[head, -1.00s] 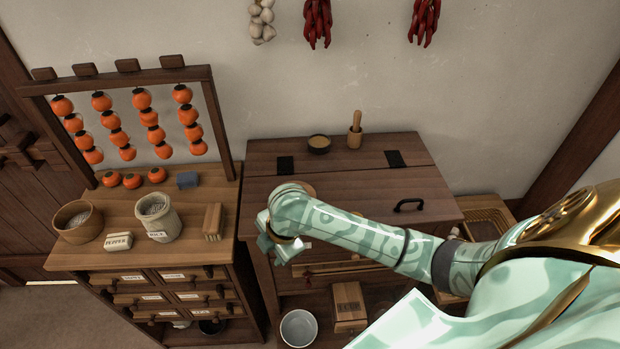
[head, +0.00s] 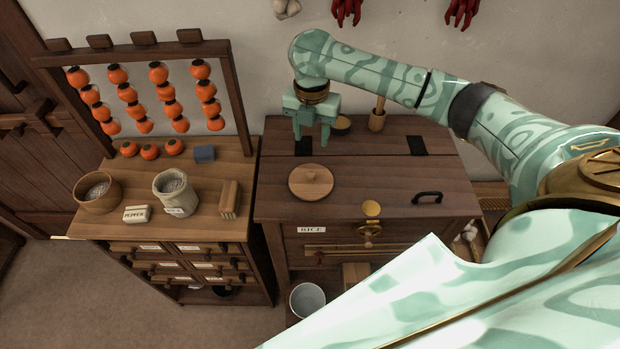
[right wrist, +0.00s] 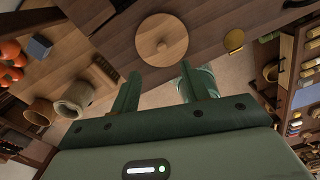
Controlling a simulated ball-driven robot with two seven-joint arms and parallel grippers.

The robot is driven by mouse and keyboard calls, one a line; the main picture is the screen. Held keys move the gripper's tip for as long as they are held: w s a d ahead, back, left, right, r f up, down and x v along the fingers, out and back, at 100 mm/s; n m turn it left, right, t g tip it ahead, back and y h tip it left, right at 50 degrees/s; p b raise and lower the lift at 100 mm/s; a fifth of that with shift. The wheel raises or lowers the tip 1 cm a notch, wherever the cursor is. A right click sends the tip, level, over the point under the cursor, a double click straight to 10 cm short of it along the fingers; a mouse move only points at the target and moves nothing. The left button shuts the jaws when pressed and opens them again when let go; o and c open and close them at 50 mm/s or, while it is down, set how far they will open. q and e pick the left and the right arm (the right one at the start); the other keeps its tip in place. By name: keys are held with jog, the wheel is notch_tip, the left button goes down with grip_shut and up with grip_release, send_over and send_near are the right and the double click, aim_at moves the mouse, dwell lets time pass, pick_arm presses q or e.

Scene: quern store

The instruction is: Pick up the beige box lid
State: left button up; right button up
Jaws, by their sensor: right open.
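A round, flat, light wooden lid with a small centre knob (head: 311,182) lies on the brown chest top; it is the beige lid that I see. It also shows whole in the right wrist view (right wrist: 161,40), ahead of the fingertips. My right gripper (head: 311,142) is open and empty, pointing down above the back left of the chest, behind the lid in the head view and apart from it. Its two spread fingers also show in the right wrist view (right wrist: 160,75). My left gripper is in neither view.
The brown chest (head: 375,190) has a black handle (head: 427,197) and a yellow disc (head: 371,208) near its front. A persimmon rack (head: 140,48) and rice sack (head: 174,195) stand left.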

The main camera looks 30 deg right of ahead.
jog(key=b, duration=0.2)
send_over(312, 173)
jog(key=f, duration=0.7)
jog(key=shift+w+d+f, duration=0.15)
jog(key=shift+w+f, duration=0.2)
jog(key=shift+f, duration=0.05)
jog(key=f, duration=0.3)
jog(key=f+b, duration=0.1)
jog(key=shift+s+a+f, duration=0.2)
jog(key=shift+s+f, duration=0.1)
jog(key=shift+f, duration=0.3)
grip_shut()
